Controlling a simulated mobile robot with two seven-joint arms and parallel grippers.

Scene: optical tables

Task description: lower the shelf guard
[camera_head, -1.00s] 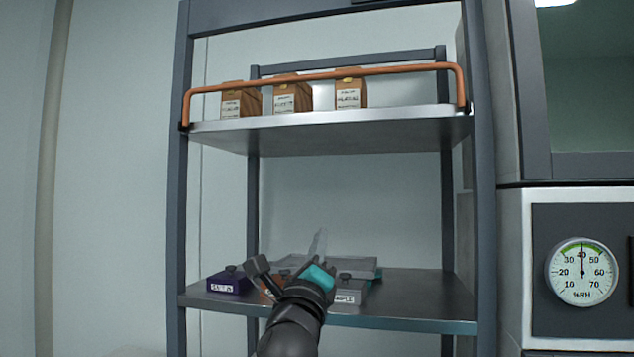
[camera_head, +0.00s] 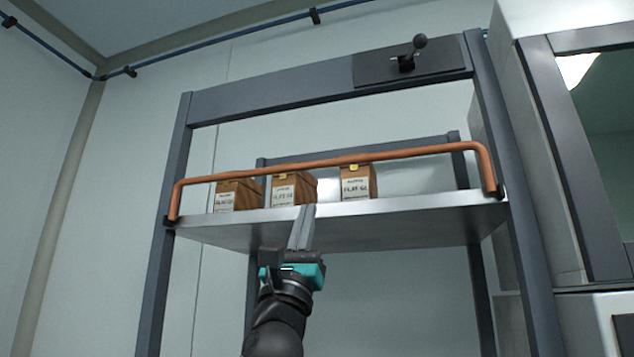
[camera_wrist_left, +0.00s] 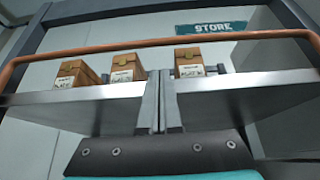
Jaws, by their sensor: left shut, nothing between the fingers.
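The shelf guard is a copper-coloured bar (camera_head: 330,162) with bent ends. It stands raised across the front of the upper shelf (camera_head: 400,211), in front of the boxes and above the shelf edge. It also spans the left wrist view (camera_wrist_left: 130,47). My left gripper (camera_head: 305,210) is shut and empty, pointing up in front of the shelf edge, below the bar and apart from it. In the left wrist view its closed fingers (camera_wrist_left: 158,80) reach up over the shelf front. My right gripper is not in view.
Three brown labelled boxes stand on the upper shelf: left (camera_head: 237,195), middle (camera_head: 292,189) and right (camera_head: 357,182). Grey posts (camera_head: 165,220) flank the shelf. A plate with a black knob (camera_head: 410,60) is on the top beam. A cabinet (camera_head: 590,150) stands at right.

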